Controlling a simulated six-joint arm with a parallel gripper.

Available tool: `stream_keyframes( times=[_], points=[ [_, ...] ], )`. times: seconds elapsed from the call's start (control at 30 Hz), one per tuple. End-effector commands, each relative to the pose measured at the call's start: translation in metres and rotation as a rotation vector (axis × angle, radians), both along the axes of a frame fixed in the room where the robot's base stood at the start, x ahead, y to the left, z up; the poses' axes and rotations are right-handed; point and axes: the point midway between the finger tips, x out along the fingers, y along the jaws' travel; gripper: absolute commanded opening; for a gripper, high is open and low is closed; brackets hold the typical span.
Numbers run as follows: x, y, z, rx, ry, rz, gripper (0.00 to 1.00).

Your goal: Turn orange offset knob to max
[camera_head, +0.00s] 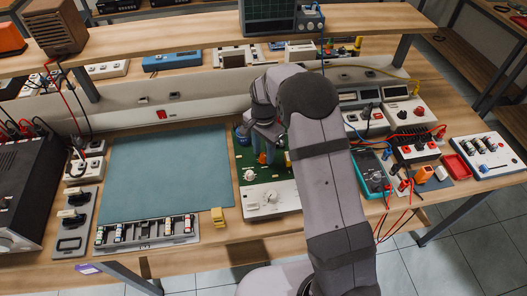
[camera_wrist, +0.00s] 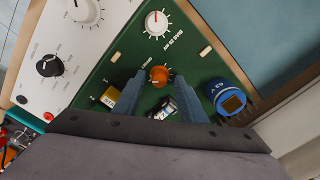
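The orange knob (camera_wrist: 159,75) sits on a green panel (camera_wrist: 125,65) in the wrist view. Lettering beside it is too small to read surely. My gripper (camera_wrist: 158,78) has its two blue-grey fingers on either side of the knob, with the tips very close to it. I cannot tell whether they touch it. In the head view my gripper (camera_head: 267,156) points down over the green panel (camera_head: 243,161), and the knob is hidden behind the fingers and arm.
A white panel with knobs (camera_head: 270,200) adjoins. A teal mat (camera_head: 168,175) lies clear to the left.

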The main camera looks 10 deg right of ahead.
Motion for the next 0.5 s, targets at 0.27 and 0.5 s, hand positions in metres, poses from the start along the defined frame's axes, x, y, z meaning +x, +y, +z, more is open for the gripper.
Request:
stream_keyframes(
  times=[0.27,0.5],
  points=[
    [-0.001,0.000,0.000,0.000,0.003,0.000,0.37],
    [0.000,0.000,0.019,0.001,-0.001,0.000,0.37]
  ],
)
